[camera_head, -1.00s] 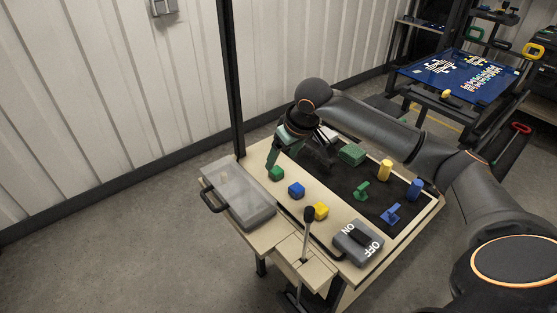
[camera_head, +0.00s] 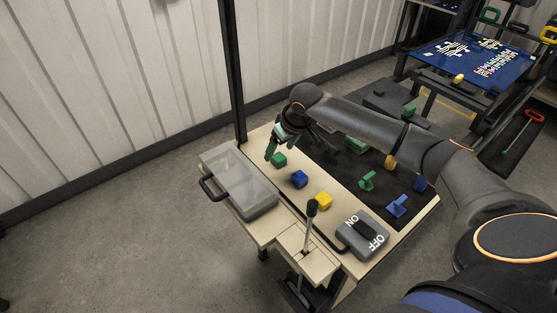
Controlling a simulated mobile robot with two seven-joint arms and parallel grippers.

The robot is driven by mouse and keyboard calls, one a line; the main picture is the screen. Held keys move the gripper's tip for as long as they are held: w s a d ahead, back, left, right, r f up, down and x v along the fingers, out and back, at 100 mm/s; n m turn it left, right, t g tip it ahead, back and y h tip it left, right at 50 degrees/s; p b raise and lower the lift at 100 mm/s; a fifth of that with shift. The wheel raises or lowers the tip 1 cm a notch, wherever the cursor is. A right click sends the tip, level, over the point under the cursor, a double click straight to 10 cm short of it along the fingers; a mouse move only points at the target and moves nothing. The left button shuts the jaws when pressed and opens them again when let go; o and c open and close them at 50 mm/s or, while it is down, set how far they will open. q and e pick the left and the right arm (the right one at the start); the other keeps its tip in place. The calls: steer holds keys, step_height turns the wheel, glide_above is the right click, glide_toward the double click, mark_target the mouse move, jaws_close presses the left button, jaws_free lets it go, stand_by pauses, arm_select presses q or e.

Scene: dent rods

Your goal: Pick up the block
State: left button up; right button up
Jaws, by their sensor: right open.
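My right gripper (camera_head: 278,146) is open at the far left part of the table, its fingers just above and behind the green block. The green block (camera_head: 279,160) sits on the light wood strip, left of a blue block (camera_head: 299,179) and a yellow block (camera_head: 323,201) in the same row. The task does not say which block. The gripper's fingers are small and partly dark in this view, and I cannot tell whether they touch the green block. My left gripper is not in view.
A lidded grey box (camera_head: 240,186) with a black handle lies along the left edge. A lever (camera_head: 311,210) and an ON/OFF switch (camera_head: 362,236) are at the front. Green (camera_head: 367,181) and blue (camera_head: 397,205) handled pieces stand on the black mat. My right forearm covers part of the back.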

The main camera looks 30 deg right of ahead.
mark_target(278, 156)
steer(key=x, duration=0.4)
steer(key=shift+d+f, duration=0.15)
steer(key=shift+d, duration=0.1)
steer(key=shift+c, duration=0.2)
jaws_close()
